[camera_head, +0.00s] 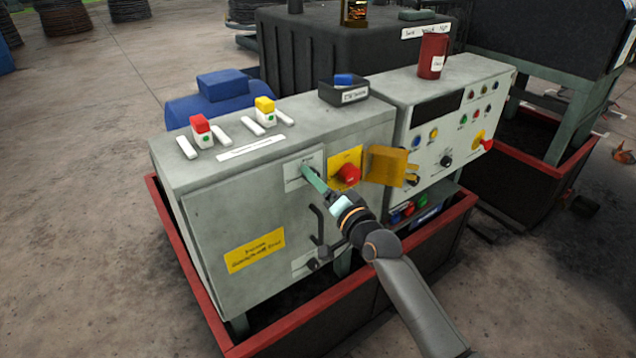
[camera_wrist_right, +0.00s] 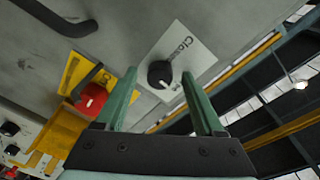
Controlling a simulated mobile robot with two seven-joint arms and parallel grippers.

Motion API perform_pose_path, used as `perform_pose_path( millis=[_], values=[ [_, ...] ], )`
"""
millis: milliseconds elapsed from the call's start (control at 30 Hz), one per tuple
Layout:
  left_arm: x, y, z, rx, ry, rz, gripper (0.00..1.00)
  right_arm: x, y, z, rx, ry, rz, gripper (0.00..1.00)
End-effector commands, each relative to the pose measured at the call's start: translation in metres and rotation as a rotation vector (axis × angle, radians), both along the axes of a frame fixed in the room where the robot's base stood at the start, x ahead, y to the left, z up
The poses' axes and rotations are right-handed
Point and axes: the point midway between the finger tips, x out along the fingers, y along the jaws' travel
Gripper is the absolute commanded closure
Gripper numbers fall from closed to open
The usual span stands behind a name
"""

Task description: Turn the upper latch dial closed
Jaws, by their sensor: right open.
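The upper latch dial is a black round knob (camera_wrist_right: 160,74) on a white plate with the word "Closed", seen in the right wrist view. A white mark shows on its lower edge there. In the head view its white plate (camera_head: 292,181) sits high on the grey cabinet door, and my gripper hides the knob. My right gripper (camera_head: 310,177) is open and points at this plate. In the right wrist view its two green fingers (camera_wrist_right: 159,80) stand on either side of the dial, with gaps; I cannot tell how deep they reach. My left gripper is not in view.
A red knob (camera_head: 349,173) on a yellow plate and an open yellow flap (camera_head: 388,167) are just right of the gripper. A black door handle (camera_head: 317,222) and a lower dial (camera_head: 312,264) are below. A red-rimmed tray (camera_head: 300,318) surrounds the cabinet's base.

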Motion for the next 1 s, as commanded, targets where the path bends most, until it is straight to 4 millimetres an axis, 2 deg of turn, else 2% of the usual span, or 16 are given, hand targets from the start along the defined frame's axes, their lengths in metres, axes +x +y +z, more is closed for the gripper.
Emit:
perform_pose_path(
  millis=[67, 633, 1000],
  values=[
    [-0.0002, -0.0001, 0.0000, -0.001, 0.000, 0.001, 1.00, -0.0002, 0.0001, 0.0001, 0.000, 0.000, 0.000, 0.35],
    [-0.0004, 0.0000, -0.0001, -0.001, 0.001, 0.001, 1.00, -0.0002, -0.0002, -0.0001, 0.000, 0.000, 0.000, 0.99],
    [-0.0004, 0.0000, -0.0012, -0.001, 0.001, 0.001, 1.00, -0.0003, -0.0001, -0.0005, -0.015, -0.010, 0.001, 1.00]
  ],
)
